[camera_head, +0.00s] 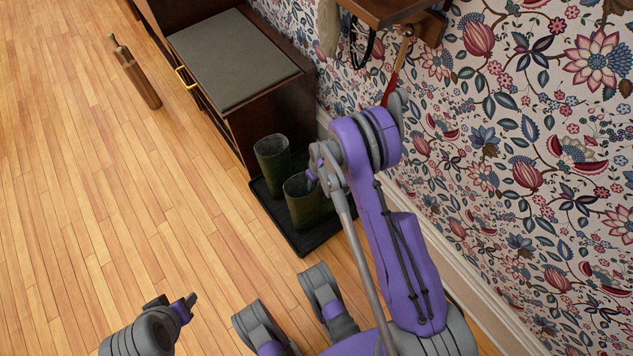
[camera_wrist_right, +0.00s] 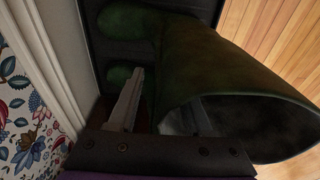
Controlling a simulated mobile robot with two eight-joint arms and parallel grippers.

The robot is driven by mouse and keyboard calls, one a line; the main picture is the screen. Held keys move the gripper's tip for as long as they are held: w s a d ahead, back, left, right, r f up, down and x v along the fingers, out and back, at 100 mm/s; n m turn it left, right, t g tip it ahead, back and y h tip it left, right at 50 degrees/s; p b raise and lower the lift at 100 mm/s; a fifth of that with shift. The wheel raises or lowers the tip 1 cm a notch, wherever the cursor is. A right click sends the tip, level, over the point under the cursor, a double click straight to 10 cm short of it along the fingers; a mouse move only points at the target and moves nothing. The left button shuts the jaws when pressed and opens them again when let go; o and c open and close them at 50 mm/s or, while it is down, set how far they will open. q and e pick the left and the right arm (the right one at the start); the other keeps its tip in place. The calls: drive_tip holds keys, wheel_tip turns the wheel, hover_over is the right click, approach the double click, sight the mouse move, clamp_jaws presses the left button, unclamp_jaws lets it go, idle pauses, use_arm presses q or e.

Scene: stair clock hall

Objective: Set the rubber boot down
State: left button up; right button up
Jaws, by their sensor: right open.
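Two dark green rubber boots stand upright side by side on a black tray (camera_head: 307,245) by the wall: the farther boot (camera_head: 270,165) and the nearer boot (camera_head: 302,203). My right gripper (camera_head: 316,172) is at the top of the nearer boot, partly hidden by its own arm. In the right wrist view this boot (camera_wrist_right: 190,62) fills the middle, its open top facing the camera. The right gripper is open, one finger outside the boot's wall and the other inside its opening. My left gripper (camera_head: 178,303) is low at the left, away from the boots; its jaws are unclear.
A dark wooden bench (camera_head: 265,105) with a grey cushion (camera_head: 232,55) stands behind the tray. A brown cylindrical object (camera_head: 137,78) lies on the floor at upper left. A wooden shelf (camera_head: 395,10) hangs on the flowered wall. The wooden floor left of the tray is clear.

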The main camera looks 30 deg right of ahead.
drive_tip(key=r+p, duration=0.1)
drive_tip(key=r, duration=0.3)
drive_tip(key=s+r+p, duration=0.1)
drive_tip(key=r, duration=0.3)
drive_tip(key=r+p, duration=0.1)
drive_tip(key=r, duration=0.3)
drive_tip(key=shift+s+d, duration=0.2)
drive_tip(key=shift+s, duration=0.05)
drive_tip(key=s+a+r, duration=0.3)
drive_tip(key=r, duration=0.6)
drive_tip(key=s+a+r+t, duration=0.1)
drive_tip(key=s+a+r, duration=0.1)
drive_tip(key=s+r, duration=0.2)
drive_tip(key=s+a+r+t, duration=0.1)
drive_tip(key=s+a+r, duration=0.2)
drive_tip(key=s, duration=0.4)
drive_tip(key=s+a+r+m+t, duration=0.1)
drive_tip(key=s+a+r, duration=0.1)
drive_tip(key=s+r, duration=0.3)
drive_tip(key=shift+s+a, duration=0.35)
drive_tip(key=shift+s, duration=0.5)
